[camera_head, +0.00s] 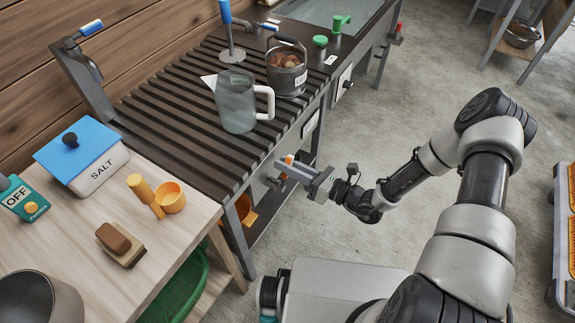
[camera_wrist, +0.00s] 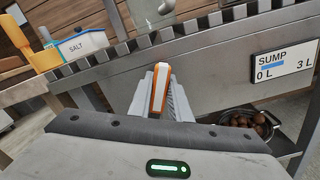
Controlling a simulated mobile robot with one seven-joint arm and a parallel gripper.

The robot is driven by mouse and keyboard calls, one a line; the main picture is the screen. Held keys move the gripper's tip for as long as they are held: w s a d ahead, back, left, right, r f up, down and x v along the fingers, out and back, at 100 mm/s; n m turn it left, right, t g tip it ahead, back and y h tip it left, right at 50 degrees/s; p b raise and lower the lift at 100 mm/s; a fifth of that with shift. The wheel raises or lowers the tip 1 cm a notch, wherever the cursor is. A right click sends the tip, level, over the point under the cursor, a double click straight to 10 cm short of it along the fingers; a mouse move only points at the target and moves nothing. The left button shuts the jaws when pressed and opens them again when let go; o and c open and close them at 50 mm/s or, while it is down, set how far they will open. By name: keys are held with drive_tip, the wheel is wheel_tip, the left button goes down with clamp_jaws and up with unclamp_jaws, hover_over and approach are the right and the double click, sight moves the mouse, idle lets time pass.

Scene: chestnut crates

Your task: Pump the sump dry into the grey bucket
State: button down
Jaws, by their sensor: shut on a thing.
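My gripper (camera_head: 300,171) is at the front side of the slatted bench. It is shut on an orange-and-white handle (camera_wrist: 160,88), which stands upright between the fingers in the wrist view. The handle's orange part (camera_head: 287,160) also shows in the head view. A grey bucket-like pot (camera_head: 287,78) with a handle and brown round things stands on the bench top. What the handle joins to is hidden.
A clear jug (camera_head: 236,101) stands on the slats (camera_head: 180,115). A pot (camera_wrist: 218,122) of chestnuts sits low under the bench. A wooden table (camera_head: 120,255) at left carries a salt box (camera_head: 85,155), yellow scoop and brush.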

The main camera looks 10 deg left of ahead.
drive_tip(key=c, duration=1.6)
unclamp_jaws()
drive_tip(key=shift+c, duration=0.2)
drive_tip(key=p+v, duration=0.1)
drive_tip(key=v, duration=1.6)
drive_tip(key=shift+d, duration=0.25)
drive_tip(key=shift+s, duration=0.1)
